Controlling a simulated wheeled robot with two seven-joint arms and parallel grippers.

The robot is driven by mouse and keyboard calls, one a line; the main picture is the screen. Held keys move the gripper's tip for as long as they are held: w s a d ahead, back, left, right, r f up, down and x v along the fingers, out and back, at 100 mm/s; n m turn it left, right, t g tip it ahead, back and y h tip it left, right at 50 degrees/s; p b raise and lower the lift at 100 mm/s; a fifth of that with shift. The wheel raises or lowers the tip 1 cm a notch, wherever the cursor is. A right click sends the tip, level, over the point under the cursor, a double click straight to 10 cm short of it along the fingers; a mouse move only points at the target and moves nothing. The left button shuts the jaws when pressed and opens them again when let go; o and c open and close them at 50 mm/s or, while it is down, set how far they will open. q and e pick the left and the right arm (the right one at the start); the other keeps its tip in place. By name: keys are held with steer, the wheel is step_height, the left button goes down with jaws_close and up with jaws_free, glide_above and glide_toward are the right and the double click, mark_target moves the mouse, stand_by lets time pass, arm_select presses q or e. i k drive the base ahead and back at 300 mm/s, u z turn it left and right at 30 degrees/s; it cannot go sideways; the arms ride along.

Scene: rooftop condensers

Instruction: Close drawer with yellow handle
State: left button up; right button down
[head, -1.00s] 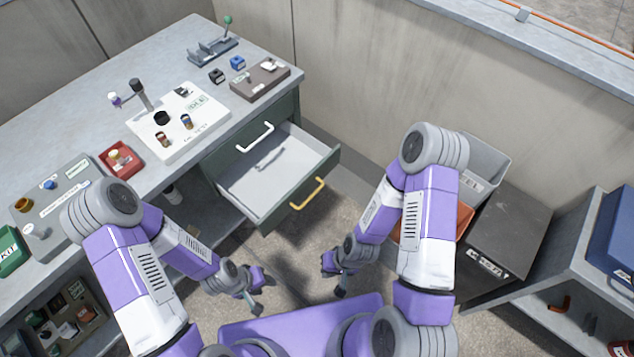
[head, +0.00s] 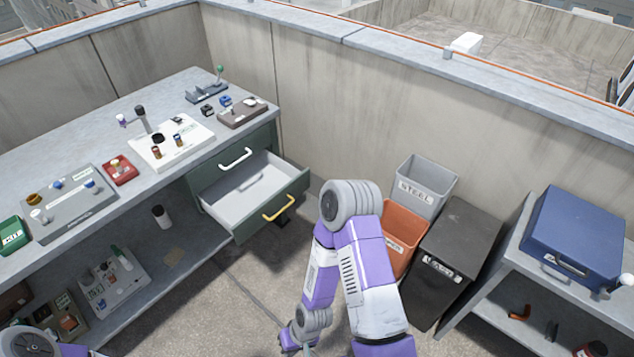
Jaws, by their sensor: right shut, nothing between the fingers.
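The drawer (head: 244,202) with the yellow handle (head: 279,208) is pulled out of the green cabinet under the workbench, and its inside looks empty. Another drawer front with a white handle (head: 236,159) sits above it and is shut. My right gripper (head: 292,349) is at the bottom edge, partly cut off, low and in front of the drawer, apart from the yellow handle. It is shut and empty. My left gripper is out of view; only part of my left arm shows at the bottom left corner.
The workbench (head: 100,140) holds several trays and fixtures. Right of the drawer stand a grey bin (head: 420,187), an orange bin (head: 404,232) and a dark bin (head: 455,252). A blue case (head: 572,240) sits on the right bench. Floor before the drawer is clear.

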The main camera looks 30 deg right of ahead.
mark_target(252, 193)
steer(key=z, duration=0.8)
steer(key=i, duration=0.8)
steer(key=z, duration=0.55)
steer(key=i, duration=0.6)
steer(key=u, duration=0.2)
